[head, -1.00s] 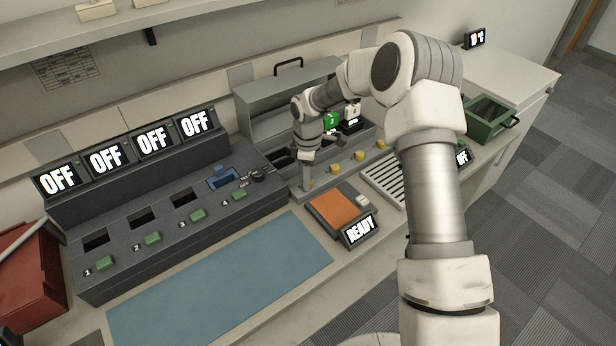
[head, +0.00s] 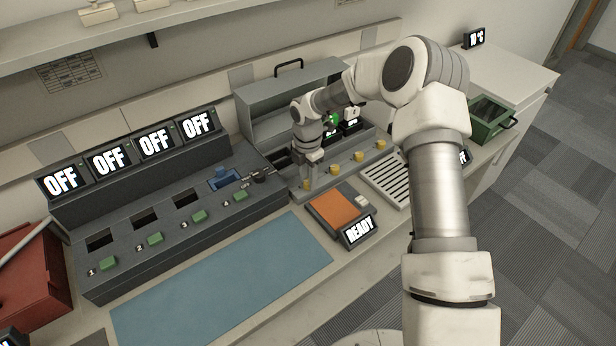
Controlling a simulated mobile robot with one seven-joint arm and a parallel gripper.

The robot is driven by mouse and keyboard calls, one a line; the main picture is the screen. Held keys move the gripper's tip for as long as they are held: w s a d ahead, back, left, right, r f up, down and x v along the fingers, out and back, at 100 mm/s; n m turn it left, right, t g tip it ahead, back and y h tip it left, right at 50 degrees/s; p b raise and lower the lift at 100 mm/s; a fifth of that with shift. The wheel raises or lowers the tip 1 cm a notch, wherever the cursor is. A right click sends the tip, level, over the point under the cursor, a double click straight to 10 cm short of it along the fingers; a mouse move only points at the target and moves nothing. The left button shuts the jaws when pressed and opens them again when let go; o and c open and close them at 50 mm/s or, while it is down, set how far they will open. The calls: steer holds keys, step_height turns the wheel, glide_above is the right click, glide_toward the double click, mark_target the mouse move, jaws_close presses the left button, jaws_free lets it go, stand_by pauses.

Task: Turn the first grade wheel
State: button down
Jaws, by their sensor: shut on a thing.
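A row of small yellow knobs runs along the front of a grey bench unit with an open box behind it. I take these for the grade wheels. The first grade wheel (head: 307,185) is the leftmost one, small and partly hidden by my fingers. My gripper (head: 311,184) points down at it and is shut on it. Any mark showing how far the first wheel is turned is too small to read.
Left is a dark console (head: 180,225) with green buttons and several OFF displays. In front lie an orange pad (head: 338,207) with a READY display (head: 360,229) and a blue mat (head: 220,275). A slatted tray (head: 385,180) and green bin (head: 490,120) are right.

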steer(key=shift+n, duration=0.6)
steer(key=c, duration=0.6)
jaws_free()
steer(key=shift+r, duration=0.1)
step_height(320, 180, up, 17)
steer(key=shift+w+r+p, duration=0.1)
steer(key=shift+r+p, duration=0.1)
steer(key=shift+p, duration=0.1)
